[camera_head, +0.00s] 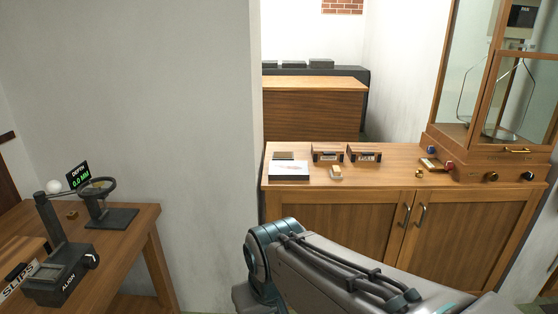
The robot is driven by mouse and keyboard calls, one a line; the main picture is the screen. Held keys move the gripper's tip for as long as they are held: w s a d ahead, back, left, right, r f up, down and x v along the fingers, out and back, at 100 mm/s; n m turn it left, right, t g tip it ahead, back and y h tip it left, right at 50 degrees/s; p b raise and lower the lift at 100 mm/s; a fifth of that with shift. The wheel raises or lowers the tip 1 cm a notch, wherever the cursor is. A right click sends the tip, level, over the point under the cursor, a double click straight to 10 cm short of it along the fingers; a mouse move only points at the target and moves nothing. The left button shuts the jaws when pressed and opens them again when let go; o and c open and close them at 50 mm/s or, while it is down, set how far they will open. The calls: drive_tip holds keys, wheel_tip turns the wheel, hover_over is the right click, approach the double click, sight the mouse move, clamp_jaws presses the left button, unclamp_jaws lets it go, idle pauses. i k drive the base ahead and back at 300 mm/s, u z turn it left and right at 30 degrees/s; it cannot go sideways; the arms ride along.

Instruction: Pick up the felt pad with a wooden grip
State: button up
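A small pale block with a tan top (336,172) sits on the wooden cabinet top (390,180), near its front edge. It looks like the felt pad with a wooden grip, but it is too small to be sure. It stands upright and clear, with nothing on it. My grey arm crosses the bottom middle of the view, in front of the cabinet and apart from the block. My gripper is not in view, so its state is hidden.
A glass-cased balance (490,110) stands at right. A table (120,240) with instruments is at left.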

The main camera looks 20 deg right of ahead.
sight(336, 173)
drive_tip(key=z, duration=0.3)
drive_tip(key=i, duration=1.4)
drive_tip(key=z, duration=1.65)
drive_tip(key=i, duration=0.7)
drive_tip(key=z, duration=0.55)
